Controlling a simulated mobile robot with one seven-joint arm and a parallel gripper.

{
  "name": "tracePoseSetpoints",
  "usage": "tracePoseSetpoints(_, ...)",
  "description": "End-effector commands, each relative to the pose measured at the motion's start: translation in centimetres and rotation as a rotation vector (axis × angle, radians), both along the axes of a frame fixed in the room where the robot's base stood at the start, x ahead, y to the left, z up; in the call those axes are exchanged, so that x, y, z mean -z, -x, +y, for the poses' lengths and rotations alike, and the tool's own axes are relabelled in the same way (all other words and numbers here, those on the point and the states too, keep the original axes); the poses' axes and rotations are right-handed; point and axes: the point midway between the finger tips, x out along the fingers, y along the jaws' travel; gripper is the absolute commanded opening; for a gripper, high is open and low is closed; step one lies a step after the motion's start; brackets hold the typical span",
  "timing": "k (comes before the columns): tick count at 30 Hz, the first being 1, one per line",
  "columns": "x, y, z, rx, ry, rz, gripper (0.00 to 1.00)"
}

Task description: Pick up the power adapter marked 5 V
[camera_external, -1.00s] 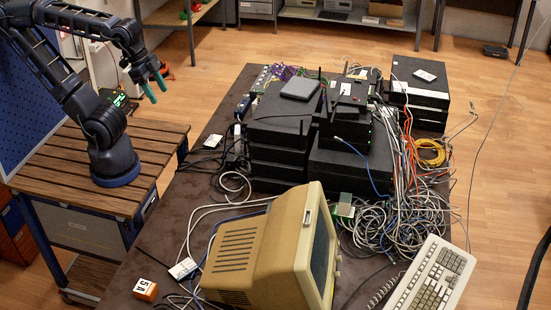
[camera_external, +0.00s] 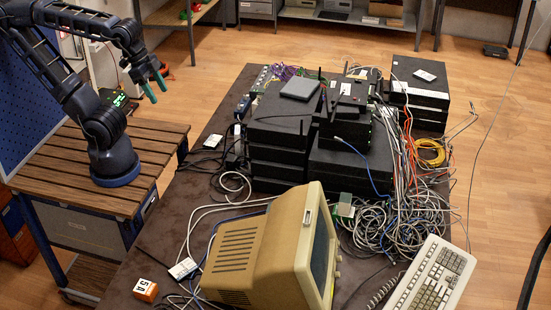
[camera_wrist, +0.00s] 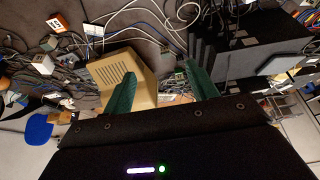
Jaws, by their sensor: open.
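The small orange-and-white adapter (camera_external: 146,290) sits on the dark table near its front left corner, left of the beige monitor. Its top mark reads like 5 V or 5 A, seen turned. An orange-edged block that looks like it shows at the upper left of the wrist view (camera_wrist: 57,24). My gripper (camera_external: 157,92) is open and empty, with green fingers, held high beyond the wooden bench and far from the adapter. Its two fingers show apart in the wrist view (camera_wrist: 160,72).
The beige monitor (camera_external: 252,250) stands right of the adapter. A white box (camera_external: 183,269) with cables lies between them. Stacked black network boxes (camera_external: 278,130) and a tangle of grey cables (camera_external: 400,215) fill the table further back. A keyboard (camera_external: 432,275) lies at front right.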

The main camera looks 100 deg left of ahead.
Motion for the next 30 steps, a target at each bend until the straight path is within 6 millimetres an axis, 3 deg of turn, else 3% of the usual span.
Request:
tracePoseSetpoints(14, 0.0, 0.0, 0.0, 0.0, 0.0, 0.0, 0.58)
tracePoseSetpoints(18, 0.0, 0.0, 0.0, 0.0, 0.0, 0.0, 0.76)
tracePoseSetpoints(26, -0.1, 0.0, 0.0, 0.0, 0.0, -0.001, 0.76)
tracePoseSetpoints(30, -1.9, -0.1, 0.0, 0.0, 0.0, -0.004, 0.76)
